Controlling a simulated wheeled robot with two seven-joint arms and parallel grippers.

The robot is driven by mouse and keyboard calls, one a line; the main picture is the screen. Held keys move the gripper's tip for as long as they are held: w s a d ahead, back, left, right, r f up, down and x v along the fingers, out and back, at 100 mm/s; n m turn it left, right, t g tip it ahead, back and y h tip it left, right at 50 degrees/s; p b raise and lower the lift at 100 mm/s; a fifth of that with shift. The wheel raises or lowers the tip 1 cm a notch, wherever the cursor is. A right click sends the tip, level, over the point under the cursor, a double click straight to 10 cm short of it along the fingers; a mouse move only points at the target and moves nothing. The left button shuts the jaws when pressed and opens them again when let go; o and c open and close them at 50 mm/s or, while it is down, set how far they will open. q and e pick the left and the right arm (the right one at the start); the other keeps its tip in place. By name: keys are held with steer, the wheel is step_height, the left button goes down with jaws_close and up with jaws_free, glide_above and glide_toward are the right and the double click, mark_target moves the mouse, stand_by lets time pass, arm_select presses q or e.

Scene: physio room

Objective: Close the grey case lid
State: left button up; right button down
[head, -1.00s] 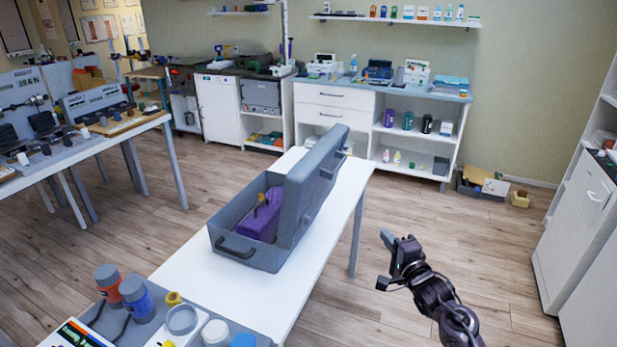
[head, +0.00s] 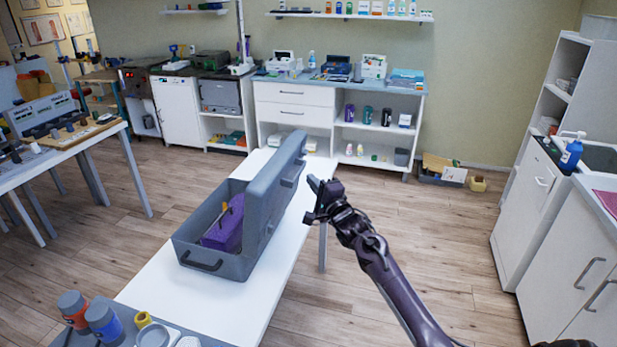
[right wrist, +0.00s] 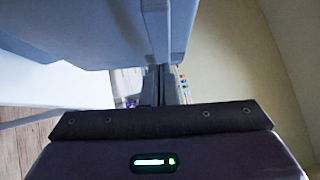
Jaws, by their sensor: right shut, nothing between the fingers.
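The grey case (head: 229,264) sits on the white table with a dark handle on its near wall. Its lid (head: 270,210) stands up, hinged on the case's right side. A purple item (head: 226,230) lies inside, with a small yellow piece by it. My right gripper (head: 317,192) is shut and empty, just right of the lid's far upper end; in the head view I cannot tell whether it touches. In the right wrist view the grey lid (right wrist: 85,35) fills the upper left, close to the gripper's fingers (right wrist: 168,88). My left gripper is not in view.
The white table (head: 165,288) runs away from me, with jars and a tray at its near end. Open wooden floor (head: 430,240) lies to the right. White cabinets with a sink (head: 590,155) stand at far right. Shelves line the back wall.

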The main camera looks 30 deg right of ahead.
steer(key=shift+w+a+r, duration=0.1)
steer(key=shift+w+a, duration=0.4)
steer(key=shift+w, duration=0.05)
